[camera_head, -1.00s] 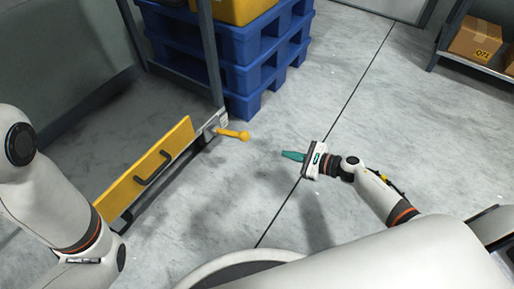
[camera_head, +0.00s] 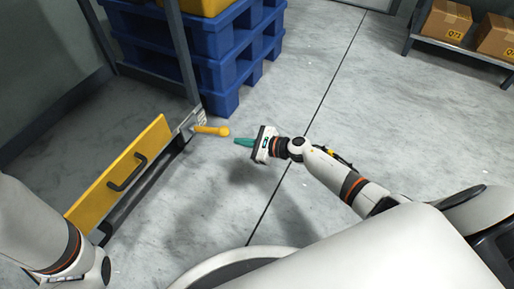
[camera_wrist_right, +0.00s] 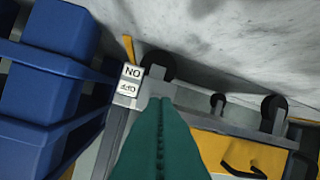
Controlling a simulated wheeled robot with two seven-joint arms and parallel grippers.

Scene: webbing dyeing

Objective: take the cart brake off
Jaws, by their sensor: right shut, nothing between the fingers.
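The cart (camera_head: 188,60) stands at the left, with a yellow front panel (camera_head: 100,195) and a black handle. Its yellow brake lever (camera_head: 210,130) sticks out to the right from a metal bracket at the corner. In the right wrist view the lever (camera_wrist_right: 128,48) lies beside the ON half of an upside-down ON/OFF label (camera_wrist_right: 130,80). My right gripper (camera_head: 241,142), with teal fingers, is shut and empty, just right of the lever's round end and apart from it in the head view. Part of my left arm shows at lower left, its gripper out of view.
Blue pallets (camera_head: 200,45) are stacked behind the lever, with a yellow crate on top. A shelf (camera_head: 480,55) with cardboard boxes (camera_head: 445,20) stands at the far right. Dark casters (camera_wrist_right: 157,66) show in the right wrist view. The floor between is clear.

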